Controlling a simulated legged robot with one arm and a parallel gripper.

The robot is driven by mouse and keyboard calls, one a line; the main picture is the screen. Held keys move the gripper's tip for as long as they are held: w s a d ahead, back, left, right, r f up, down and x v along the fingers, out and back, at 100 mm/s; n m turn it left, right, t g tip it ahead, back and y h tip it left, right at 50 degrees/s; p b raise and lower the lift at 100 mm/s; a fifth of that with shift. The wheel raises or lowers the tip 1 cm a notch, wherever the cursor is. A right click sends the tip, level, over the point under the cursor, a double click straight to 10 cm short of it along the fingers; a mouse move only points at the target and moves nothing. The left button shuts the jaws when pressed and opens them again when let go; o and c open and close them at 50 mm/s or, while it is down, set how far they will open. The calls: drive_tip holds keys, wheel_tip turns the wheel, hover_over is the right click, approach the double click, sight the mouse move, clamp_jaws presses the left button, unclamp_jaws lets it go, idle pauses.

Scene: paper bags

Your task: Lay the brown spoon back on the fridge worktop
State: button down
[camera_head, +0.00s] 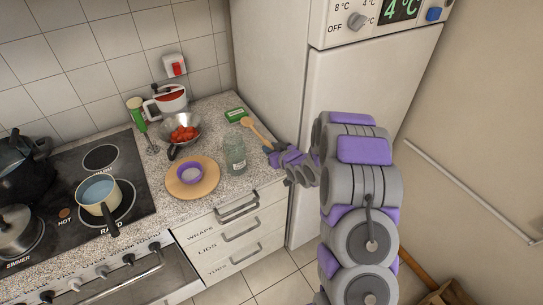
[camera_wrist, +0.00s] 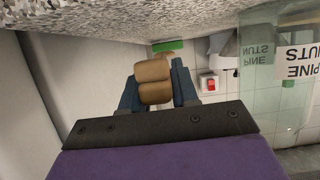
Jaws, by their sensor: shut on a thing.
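The brown spoon (camera_head: 258,132) shows in the head view near the right end of the speckled worktop (camera_head: 212,143), beside the fridge. Its bowl end points up and left, and its handle runs down to my gripper (camera_head: 272,151). In the wrist view, which looks upside down, brown parts of the spoon (camera_wrist: 153,80) sit between the blue-grey fingers of my gripper (camera_wrist: 153,88). My gripper is shut on the spoon. I cannot tell whether the spoon touches the worktop. The tall white fridge (camera_head: 345,85) stands right of the worktop.
A glass jar (camera_head: 236,158) stands left of my gripper; a green box (camera_head: 235,115) lies behind it. A colander of red pieces (camera_head: 184,133), a round board (camera_head: 206,183) with a purple bowl (camera_head: 190,173), and the hob (camera_head: 75,200) are further left.

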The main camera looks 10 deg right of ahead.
wheel_tip(320, 180, down, 3)
drive_tip(key=shift+f+b, duration=0.2)
drive_tip(key=shift+b, duration=0.2)
drive_tip(key=shift+s+r, duration=0.1)
drive_tip(key=c, duration=0.9)
unclamp_jaws()
drive_tip(key=shift+o, duration=0.2)
